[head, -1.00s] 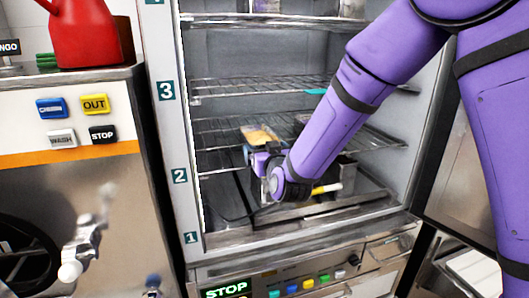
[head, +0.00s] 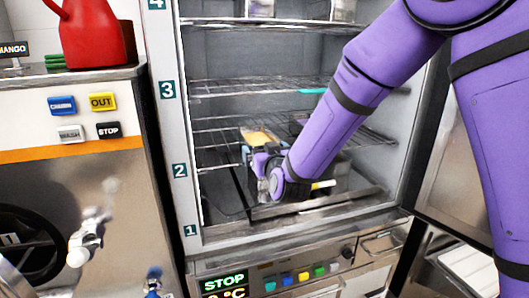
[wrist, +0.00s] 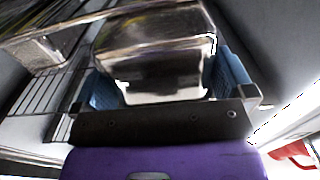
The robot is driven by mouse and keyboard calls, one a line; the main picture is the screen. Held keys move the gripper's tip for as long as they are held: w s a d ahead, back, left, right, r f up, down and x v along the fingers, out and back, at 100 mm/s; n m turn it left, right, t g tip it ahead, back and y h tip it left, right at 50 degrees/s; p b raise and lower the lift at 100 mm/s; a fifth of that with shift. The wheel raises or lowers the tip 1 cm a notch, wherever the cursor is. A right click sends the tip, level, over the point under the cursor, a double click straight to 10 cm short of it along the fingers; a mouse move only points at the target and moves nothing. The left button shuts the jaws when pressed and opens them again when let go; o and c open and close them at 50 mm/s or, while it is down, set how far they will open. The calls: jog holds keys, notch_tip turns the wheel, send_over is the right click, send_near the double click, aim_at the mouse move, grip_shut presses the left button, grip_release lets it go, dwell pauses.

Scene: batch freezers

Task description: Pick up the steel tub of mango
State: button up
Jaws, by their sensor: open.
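The steel tub of mango, with orange-yellow contents (head: 259,137), stands inside the open freezer on the wire shelf near the number 2. My gripper (head: 260,160) is inside the freezer at the near side of this tub. In the wrist view a shiny steel tub (wrist: 165,72) sits between my two blue finger pads (wrist: 172,85), one on each side. The jaws are open, and a gap shows beside the tub on at least one side. My wrist and forearm hide part of the shelf and the tub's lower part in the head view.
Another steel container (wrist: 45,50) stands at upper left in the wrist view. A wire shelf (head: 235,88) runs above my gripper, with containers (head: 262,8) higher up. The freezer's left frame (head: 172,130) is close. A red jug (head: 92,35) stands on the left machine.

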jog(key=v, duration=1)
jog(key=shift+s, duration=0.35)
jog(key=shift+d, duration=0.1)
jog(key=shift+c, duration=0.2)
